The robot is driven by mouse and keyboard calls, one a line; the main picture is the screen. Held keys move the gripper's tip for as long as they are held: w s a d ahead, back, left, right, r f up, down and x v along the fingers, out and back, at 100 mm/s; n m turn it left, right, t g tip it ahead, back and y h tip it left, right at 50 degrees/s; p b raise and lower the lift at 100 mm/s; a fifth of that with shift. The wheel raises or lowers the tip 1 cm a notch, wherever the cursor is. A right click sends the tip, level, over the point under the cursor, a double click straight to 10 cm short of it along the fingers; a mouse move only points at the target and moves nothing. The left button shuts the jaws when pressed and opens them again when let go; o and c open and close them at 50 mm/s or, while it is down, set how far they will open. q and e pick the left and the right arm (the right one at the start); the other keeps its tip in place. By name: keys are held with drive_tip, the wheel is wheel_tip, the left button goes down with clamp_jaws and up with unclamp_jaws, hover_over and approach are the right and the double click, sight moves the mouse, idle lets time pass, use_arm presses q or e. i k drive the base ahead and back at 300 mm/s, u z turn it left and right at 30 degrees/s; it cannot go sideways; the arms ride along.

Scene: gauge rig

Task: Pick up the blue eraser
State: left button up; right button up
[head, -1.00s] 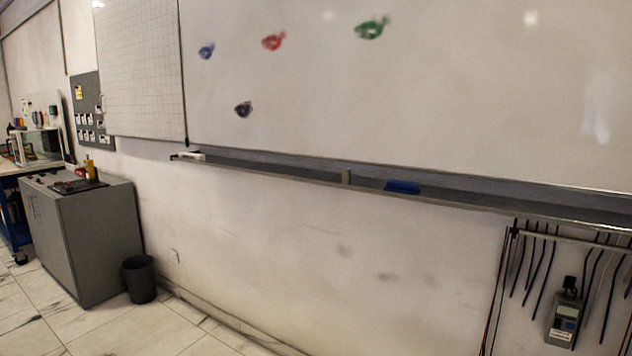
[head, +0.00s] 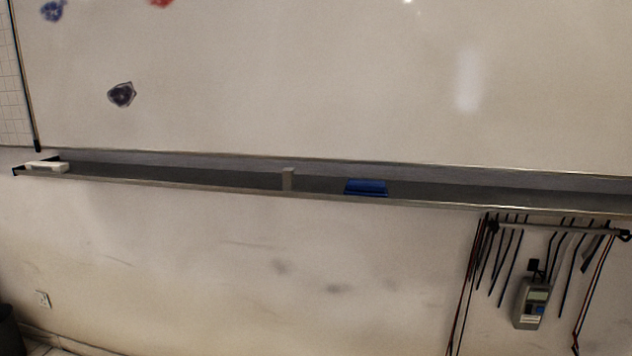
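The blue eraser (head: 367,187) lies on the grey tray (head: 225,178) that runs along the bottom of the whiteboard, right of the picture's middle. It is a small dark blue block, and nothing covers it. Neither of my grippers shows in the head view.
A small grey upright piece (head: 288,179) stands on the tray left of the eraser. A white object (head: 46,167) lies at the tray's left end. A rack of hanging cables (head: 555,228) with a grey meter (head: 532,303) is below right.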

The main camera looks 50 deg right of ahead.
sight(373, 188)
drive_tip(key=z, duration=0.45)
drive_tip(key=i, duration=1)
drive_tip(key=z, duration=0.9)
